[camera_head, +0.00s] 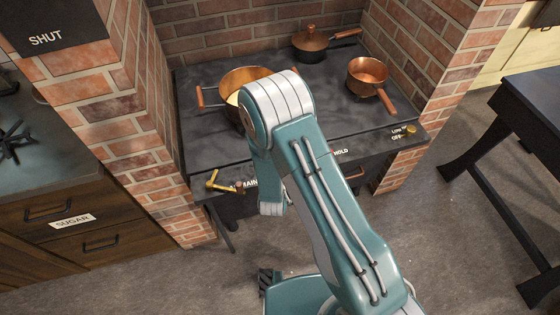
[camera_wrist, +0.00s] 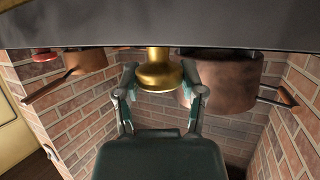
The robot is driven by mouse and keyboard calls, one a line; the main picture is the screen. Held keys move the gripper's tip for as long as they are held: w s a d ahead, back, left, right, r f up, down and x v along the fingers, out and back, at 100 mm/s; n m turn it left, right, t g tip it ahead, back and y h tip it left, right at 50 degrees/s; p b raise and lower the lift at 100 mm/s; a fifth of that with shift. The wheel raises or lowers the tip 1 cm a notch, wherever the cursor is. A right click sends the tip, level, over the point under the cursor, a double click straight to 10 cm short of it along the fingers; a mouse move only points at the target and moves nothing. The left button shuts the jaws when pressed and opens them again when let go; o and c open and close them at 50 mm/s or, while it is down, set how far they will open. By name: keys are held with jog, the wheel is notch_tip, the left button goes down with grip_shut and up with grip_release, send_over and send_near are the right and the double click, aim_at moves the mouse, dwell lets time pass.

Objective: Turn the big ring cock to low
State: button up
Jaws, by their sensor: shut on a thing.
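In the wrist view, my gripper (camera_wrist: 160,84) is shut on a rounded brass knob (camera_wrist: 158,66), with one finger on each side of it. The knob hangs just at the dark front edge of the stove. No label or pointer on it shows there, so its setting cannot be read. In the head view, my arm hides my gripper and the held knob at the middle of the stove front. A brass lever (camera_head: 214,181) sits by the MAIN label at the left, and a small brass knob (camera_head: 411,129) sits by the LOW and OFF labels at the right.
The dark stove top (camera_head: 205,140) carries a large copper pan (camera_head: 238,80), a lidded pot (camera_head: 310,41) and a copper saucepan (camera_head: 366,75). Brick walls (camera_head: 150,145) close in both sides. A dark table (camera_head: 530,110) stands at the right. The floor in front is open.

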jog(key=shift+m+h, duration=0.4)
jog(key=shift+h, duration=0.1)
jog(key=o, duration=1.1)
jog(key=shift+a, duration=0.1)
jog(key=shift+o, duration=0.2)
jog(key=v, duration=1.2)
jog(key=shift+w+a, duration=0.1)
